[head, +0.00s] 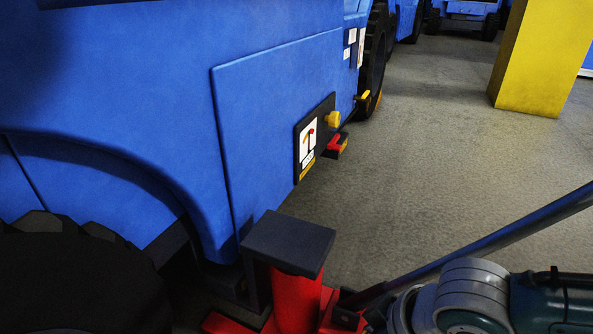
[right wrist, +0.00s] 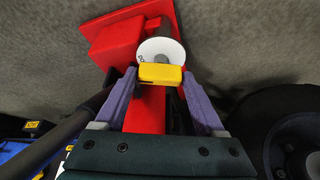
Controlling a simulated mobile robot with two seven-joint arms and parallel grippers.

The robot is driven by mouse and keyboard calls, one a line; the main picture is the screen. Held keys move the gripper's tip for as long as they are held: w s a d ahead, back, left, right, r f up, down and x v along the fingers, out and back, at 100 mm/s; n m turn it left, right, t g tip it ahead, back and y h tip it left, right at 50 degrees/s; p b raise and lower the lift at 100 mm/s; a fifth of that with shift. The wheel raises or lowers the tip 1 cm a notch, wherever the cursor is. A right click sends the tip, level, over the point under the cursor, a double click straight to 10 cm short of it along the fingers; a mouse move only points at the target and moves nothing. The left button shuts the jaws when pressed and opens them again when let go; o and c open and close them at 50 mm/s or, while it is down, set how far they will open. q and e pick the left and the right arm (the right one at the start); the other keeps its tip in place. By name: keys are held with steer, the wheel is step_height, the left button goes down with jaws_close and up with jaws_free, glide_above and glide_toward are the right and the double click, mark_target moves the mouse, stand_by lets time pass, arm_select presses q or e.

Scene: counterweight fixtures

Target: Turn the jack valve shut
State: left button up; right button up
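In the head view the red jack (head: 297,300) stands upright beside the blue vehicle (head: 280,90), with a dark square pad (head: 288,243) on top. Its valve is hidden there. In the right wrist view the red jack body (right wrist: 147,118) carries a white marked disc (right wrist: 160,50) with a yellow valve handle (right wrist: 161,75) in front of it. The handle lies crosswise in the picture. My right gripper (right wrist: 160,74) has one fingertip against each end of the handle and appears shut on it. My left gripper is in neither view.
A long dark bar (head: 490,240) slants up right from the jack. A dark tyre (head: 75,280) is at lower left, and another wheel (right wrist: 290,135) shows in the right wrist view. A yellow pillar (head: 543,55) stands back right. The grey floor (head: 430,130) between is clear.

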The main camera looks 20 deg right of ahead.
steer(key=c, duration=0.9)
steer(key=shift+s+a+r+m+h+p, duration=0.15)
steer(key=shift+m+h+p, duration=0.25)
steer(key=shift+m+p, duration=0.95)
steer(key=shift+a+m+h+p, duration=0.1)
steer(key=shift+m+h+p, duration=0.4)
steer(key=shift+m+p, duration=0.55)
steer(key=shift+m+h, duration=0.4)
steer(key=shift+m, duration=0.6)
steer(key=shift+f+m+h, duration=0.2)
steer(key=shift+m+h, duration=0.1)
steer(key=shift+m, duration=0.6)
steer(key=m, duration=0.2)
steer(key=m+g+h+b, duration=0.1)
steer(key=m, duration=0.1)
steer(key=shift+w+a, duration=0.1)
steer(key=shift+w, duration=0.1)
steer(key=shift+m+h, duration=0.3)
steer(key=shift+m, duration=0.2)
